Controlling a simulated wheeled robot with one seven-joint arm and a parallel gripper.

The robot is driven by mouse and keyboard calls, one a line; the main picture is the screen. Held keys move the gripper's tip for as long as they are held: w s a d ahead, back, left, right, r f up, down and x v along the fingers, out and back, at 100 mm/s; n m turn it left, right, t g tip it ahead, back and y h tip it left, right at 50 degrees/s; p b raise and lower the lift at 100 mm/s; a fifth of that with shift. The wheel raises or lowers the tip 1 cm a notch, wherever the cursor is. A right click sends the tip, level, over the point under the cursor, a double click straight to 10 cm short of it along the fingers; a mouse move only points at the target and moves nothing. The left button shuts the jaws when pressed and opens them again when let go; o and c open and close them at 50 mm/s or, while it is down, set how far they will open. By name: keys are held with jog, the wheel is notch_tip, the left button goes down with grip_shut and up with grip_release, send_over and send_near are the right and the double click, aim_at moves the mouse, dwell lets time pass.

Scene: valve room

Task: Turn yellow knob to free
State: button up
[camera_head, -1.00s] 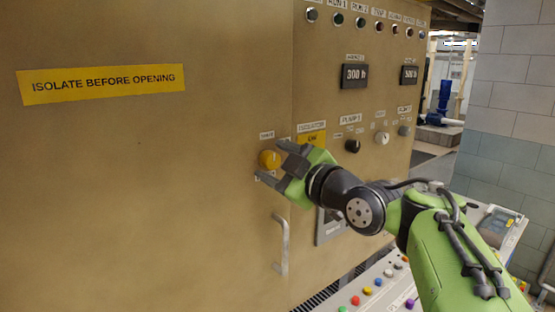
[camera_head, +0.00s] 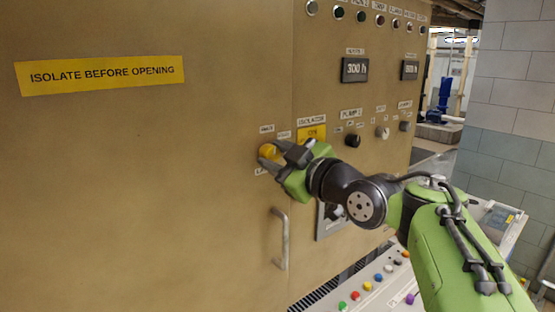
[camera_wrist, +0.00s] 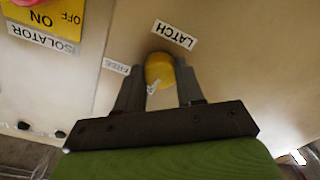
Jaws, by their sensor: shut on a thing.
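The round yellow knob (camera_head: 266,152) sits on the tan cabinet front; in the wrist view the knob (camera_wrist: 160,68) shows a whitish mark on its lower-left side. My gripper (camera_head: 274,155) reaches it from the right, and in the wrist view its two fingers (camera_wrist: 162,72) are shut on the knob, one on each side. The "LATCH" label (camera_wrist: 174,34) is just above the knob in the wrist view, and the "FREE" label (camera_wrist: 117,67) is to its left. The far side of the knob is hidden.
A yellow isolator plate (camera_head: 312,132) is right of the knob. A vertical door handle (camera_head: 281,240) stands out below my gripper. A sloped desk with several coloured buttons (camera_head: 378,278) lies lower right. The cabinet's left side is flat, with a yellow warning sign (camera_head: 100,75).

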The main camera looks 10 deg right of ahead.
jog(key=m+b, duration=0.1)
jog(key=m, duration=0.3)
jog(key=shift+m, duration=0.3)
jog(key=m, duration=0.3)
jog(key=shift+m, duration=0.4)
jog(key=m, duration=0.4)
jog(key=shift+t+p, duration=0.3)
jog(key=shift+p, duration=0.05)
jog(key=shift+m+h+p, duration=0.3)
jog(key=shift+m+p, duration=0.1)
jog(key=shift+m, duration=1.7)
jog(key=o, duration=1)
jog(key=shift+o, duration=0.2)
